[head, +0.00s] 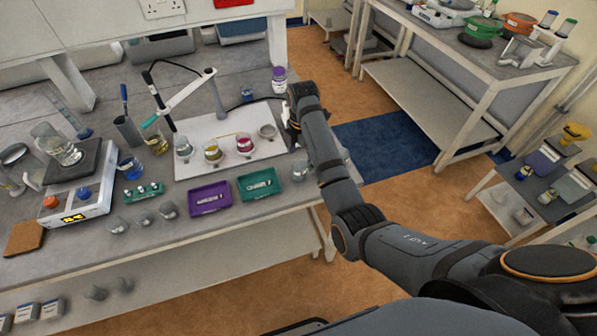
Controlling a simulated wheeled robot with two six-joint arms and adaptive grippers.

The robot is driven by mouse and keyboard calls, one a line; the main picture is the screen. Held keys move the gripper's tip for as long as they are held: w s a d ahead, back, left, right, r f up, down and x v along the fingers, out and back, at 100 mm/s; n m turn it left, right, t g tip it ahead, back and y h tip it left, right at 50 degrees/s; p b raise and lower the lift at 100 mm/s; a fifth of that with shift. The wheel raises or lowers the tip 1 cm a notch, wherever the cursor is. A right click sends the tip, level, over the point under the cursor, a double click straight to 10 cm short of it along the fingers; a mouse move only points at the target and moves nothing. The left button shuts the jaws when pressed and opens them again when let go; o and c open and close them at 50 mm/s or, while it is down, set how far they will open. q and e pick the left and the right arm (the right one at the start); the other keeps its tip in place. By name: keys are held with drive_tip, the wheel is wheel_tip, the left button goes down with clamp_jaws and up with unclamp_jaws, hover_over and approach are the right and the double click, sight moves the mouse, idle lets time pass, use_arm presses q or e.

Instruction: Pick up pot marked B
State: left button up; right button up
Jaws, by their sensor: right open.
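Several small pots stand on a white board (200,133) on the lab bench. They are a greyish pot (183,148), a pot with orange-red contents (213,153), a pot with crimson contents (245,146) and a pale round dish or pot (267,131). The markings are too small to read, so I cannot tell which is B. My right gripper (290,124) is at the board's right edge, just right of the pale dish. It is open, its fingers are mostly hidden by my own arm, and I see nothing held. My left gripper is not in view.
A purple tray (209,199) and a teal tray (259,184) lie in front of the board. A jointed arm stand (187,96) reaches over the board's back left. A purple-capped jar (279,82) stands behind. A hotplate (78,205) and glassware occupy the left.

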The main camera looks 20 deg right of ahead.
sight(299, 167)
drive_tip(key=shift+w+a+f+p, duration=0.1)
drive_tip(key=shift+w+f+p, duration=0.1)
drive_tip(key=shift+f+p, duration=0.45)
drive_tip(key=f, duration=0.4)
drive_tip(key=shift+a+p, duration=0.2)
drive_tip(key=shift+p, duration=0.1)
drive_tip(key=shift+w+f, duration=0.1)
drive_tip(key=shift+f, duration=0.05)
drive_tip(key=shift+c, duration=0.2)
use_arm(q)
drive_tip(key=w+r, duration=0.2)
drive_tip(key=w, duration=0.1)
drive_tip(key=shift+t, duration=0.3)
use_arm(e)
drive_tip(key=c, duration=1.2)
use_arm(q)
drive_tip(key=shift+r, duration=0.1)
